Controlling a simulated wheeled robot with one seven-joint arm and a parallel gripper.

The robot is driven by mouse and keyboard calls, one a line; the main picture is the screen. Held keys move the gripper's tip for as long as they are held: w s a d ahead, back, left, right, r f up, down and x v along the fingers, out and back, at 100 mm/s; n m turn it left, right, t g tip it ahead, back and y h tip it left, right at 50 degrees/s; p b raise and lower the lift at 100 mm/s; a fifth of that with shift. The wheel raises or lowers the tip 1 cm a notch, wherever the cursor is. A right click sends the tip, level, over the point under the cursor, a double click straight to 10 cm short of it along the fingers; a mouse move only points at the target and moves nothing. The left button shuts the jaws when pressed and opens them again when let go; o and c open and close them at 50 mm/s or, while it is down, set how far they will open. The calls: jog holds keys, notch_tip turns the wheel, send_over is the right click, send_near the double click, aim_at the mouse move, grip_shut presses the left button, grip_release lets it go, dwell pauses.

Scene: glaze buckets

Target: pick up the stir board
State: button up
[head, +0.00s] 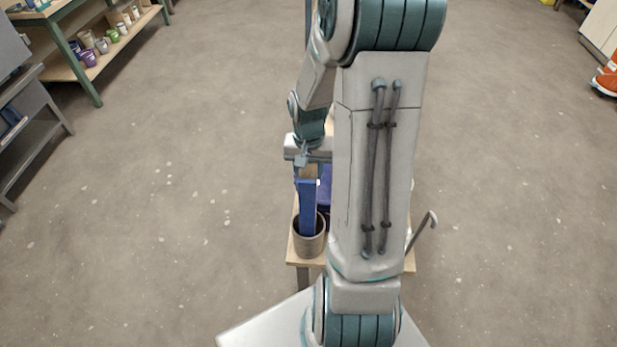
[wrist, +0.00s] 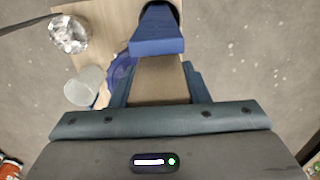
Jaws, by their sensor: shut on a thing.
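The stir board (head: 308,206) is a flat board with a brown upper part and a blue lower part. It stands roughly upright, its lower end inside or just over the mouth of a grey-brown pot (head: 309,245); I cannot tell how deep it reaches. My gripper (head: 307,166) is shut on the brown upper part. In the wrist view the stir board (wrist: 157,46) runs out from between the fingers of my gripper (wrist: 160,92), its blue end toward the dark pot mouth at the top edge.
The pot stands on a small wooden table (head: 300,268), partly hidden by my arm. A blue-purple container (wrist: 122,74), a whitish cup (wrist: 84,86) and a shiny metal vessel (wrist: 68,34) are close by. A shelf with pots (head: 88,58) stands far left. Open floor surrounds the table.

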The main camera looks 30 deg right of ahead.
notch_tip(320, 180, up, 15)
jog(key=s+d, duration=0.2)
jog(key=d, duration=0.6)
jog(key=s+d+b, duration=0.1)
jog(key=s+d, duration=0.2)
jog(key=d, duration=0.6)
jog(key=shift+s+r+b, duration=0.15)
jog(key=shift+s+b, duration=0.15)
jog(key=shift+s, duration=0.05)
